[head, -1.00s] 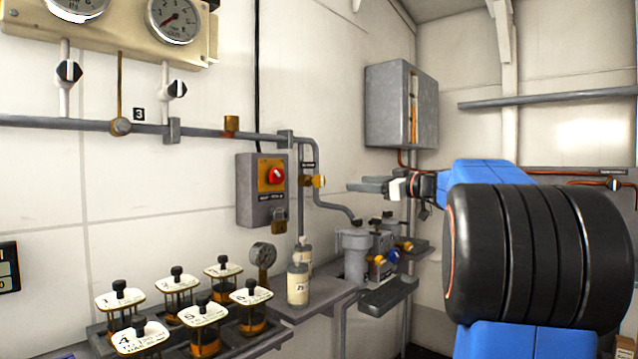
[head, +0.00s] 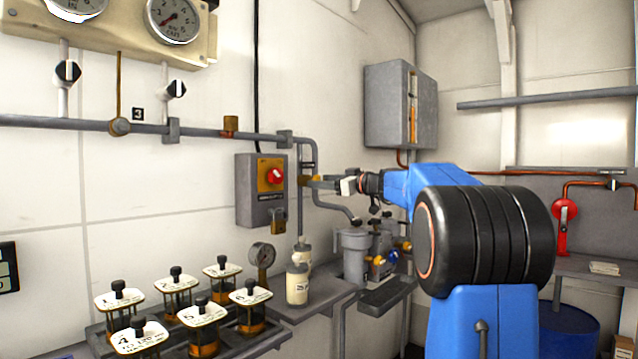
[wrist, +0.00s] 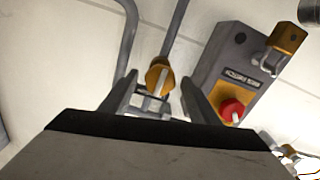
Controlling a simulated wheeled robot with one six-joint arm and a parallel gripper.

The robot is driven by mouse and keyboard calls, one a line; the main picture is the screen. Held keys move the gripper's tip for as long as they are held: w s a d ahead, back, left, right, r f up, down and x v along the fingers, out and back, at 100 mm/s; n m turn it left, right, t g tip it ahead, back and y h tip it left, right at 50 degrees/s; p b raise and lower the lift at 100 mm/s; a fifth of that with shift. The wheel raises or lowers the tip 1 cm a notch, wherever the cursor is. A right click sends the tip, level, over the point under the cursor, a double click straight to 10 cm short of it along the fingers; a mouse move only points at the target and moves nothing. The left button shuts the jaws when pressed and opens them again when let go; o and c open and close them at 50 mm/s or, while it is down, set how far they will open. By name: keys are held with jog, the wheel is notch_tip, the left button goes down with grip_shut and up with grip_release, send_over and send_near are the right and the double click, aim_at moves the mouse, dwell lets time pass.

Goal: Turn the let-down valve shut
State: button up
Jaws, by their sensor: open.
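The let-down valve, a small brass valve (wrist: 155,74) on a thin grey pipe, shows in the wrist view with a pale bar across its face. In the wrist view my gripper (wrist: 158,82) is open, one finger on each side of the valve. The valve sits between and around the fingertips; I cannot tell whether either finger touches it.
A grey switch box (head: 262,190) with a red knob (head: 274,176) and a brass padlock (head: 278,220) is close left of the valve. Below are a shelf with bottles (head: 298,282), a gauge (head: 262,255) and several labelled jars (head: 203,315). A grey cabinet (head: 388,105) hangs behind.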

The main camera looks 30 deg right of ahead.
jog(key=shift+x, duration=1.1)
jog(key=c, duration=1)
jog(key=shift+c, duration=0.2)
